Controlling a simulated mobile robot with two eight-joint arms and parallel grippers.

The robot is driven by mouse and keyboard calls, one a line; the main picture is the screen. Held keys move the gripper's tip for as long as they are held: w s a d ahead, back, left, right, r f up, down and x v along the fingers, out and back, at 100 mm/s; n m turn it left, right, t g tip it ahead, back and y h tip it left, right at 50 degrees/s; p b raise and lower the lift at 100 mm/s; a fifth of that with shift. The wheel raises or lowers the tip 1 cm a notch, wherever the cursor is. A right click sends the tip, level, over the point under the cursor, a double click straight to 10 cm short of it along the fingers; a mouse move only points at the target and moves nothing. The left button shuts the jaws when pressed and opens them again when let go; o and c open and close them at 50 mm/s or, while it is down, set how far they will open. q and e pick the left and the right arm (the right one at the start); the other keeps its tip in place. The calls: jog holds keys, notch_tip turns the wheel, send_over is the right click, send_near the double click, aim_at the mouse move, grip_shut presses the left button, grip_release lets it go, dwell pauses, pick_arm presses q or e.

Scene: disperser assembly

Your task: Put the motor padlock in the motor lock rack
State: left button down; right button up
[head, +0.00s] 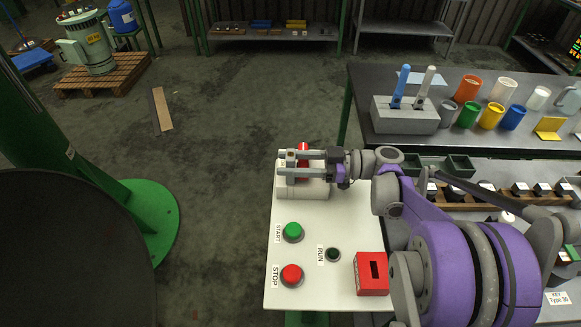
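My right gripper (290,164) reaches in from the right, over a pale grey block (303,190) at the back left of the white control panel (330,215). Its two fingers are apart, one behind the other. A red part (303,147) shows behind and between them; I cannot tell whether it is the motor padlock, nor whether the fingers press on it. A red box with a dark slot (371,273) stands at the panel's front right. I cannot tell which thing is the motor lock rack. My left gripper is not in view.
The panel has a green START button (292,231), a red STOP button (291,274) and a dark RUN lamp (333,254). A dark table (380,80) behind carries coloured cups and a grey holder (404,116). A green motor (92,46) stands on a pallet at far left.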

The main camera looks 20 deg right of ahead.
grip_shut()
